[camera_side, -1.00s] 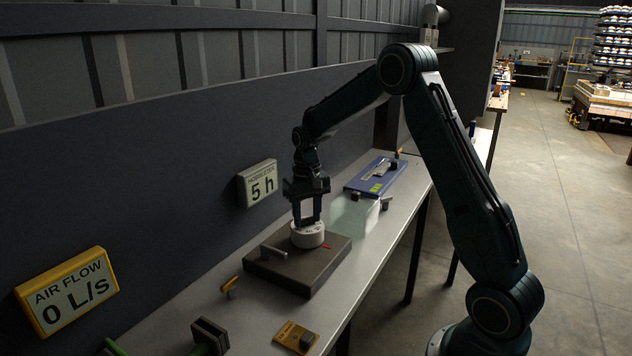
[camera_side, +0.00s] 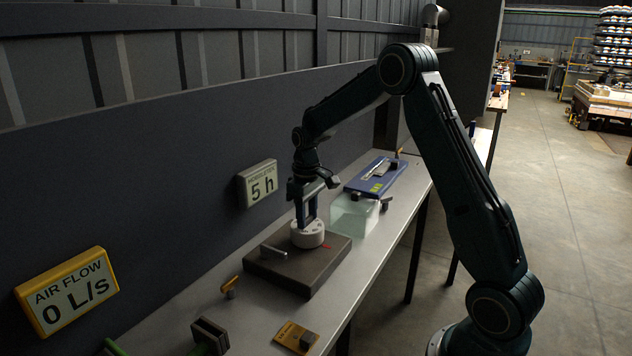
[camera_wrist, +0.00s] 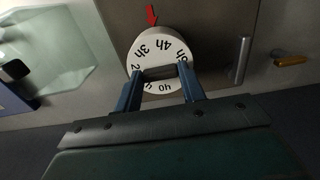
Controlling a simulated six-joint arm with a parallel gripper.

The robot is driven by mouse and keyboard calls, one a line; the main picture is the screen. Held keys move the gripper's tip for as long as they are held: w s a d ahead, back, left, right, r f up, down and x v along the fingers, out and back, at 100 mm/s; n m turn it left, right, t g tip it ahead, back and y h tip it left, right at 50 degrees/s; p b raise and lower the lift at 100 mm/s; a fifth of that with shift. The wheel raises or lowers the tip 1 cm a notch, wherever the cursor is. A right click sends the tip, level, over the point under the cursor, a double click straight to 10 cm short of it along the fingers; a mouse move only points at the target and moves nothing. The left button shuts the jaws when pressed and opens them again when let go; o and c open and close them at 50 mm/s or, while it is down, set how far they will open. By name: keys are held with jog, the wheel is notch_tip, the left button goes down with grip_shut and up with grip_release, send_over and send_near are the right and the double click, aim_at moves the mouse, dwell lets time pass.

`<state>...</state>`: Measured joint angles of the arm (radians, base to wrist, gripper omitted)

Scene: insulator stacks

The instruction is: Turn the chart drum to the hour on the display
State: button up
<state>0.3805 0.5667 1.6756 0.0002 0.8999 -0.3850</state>
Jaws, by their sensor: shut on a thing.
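The chart drum (camera_side: 308,238) is a white round dial on a dark brown block (camera_side: 323,262). In the wrist view the drum (camera_wrist: 148,66) has hour marks around its top; 3h and 4h are readable, others are partly covered by my fingers. A red pointer (camera_wrist: 152,15) on the block points at the rim, roughly between 3h and 4h. My gripper (camera_side: 306,220) is over the drum, its blue fingers pointing down. In the wrist view my gripper (camera_wrist: 160,74) is shut on the drum's dark raised grip bar. The wall display (camera_side: 261,186) reads 5 h.
A metal bar handle (camera_side: 273,251) stands on the block's left. A translucent tray (camera_side: 355,215) and a blue device (camera_side: 377,176) are behind to the right. A yellow AIR FLOW display (camera_side: 67,290) reads 0 L/s. Small fittings lie on the bench's near part.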

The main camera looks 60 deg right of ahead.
aim_at(307, 218)
jog(key=shift+r+n, duration=0.1)
jog(key=shift+n, duration=1.8)
jog(key=o, duration=1)
notch_tip(307, 218, up, 14)
jog(key=shift+f, duration=0.1)
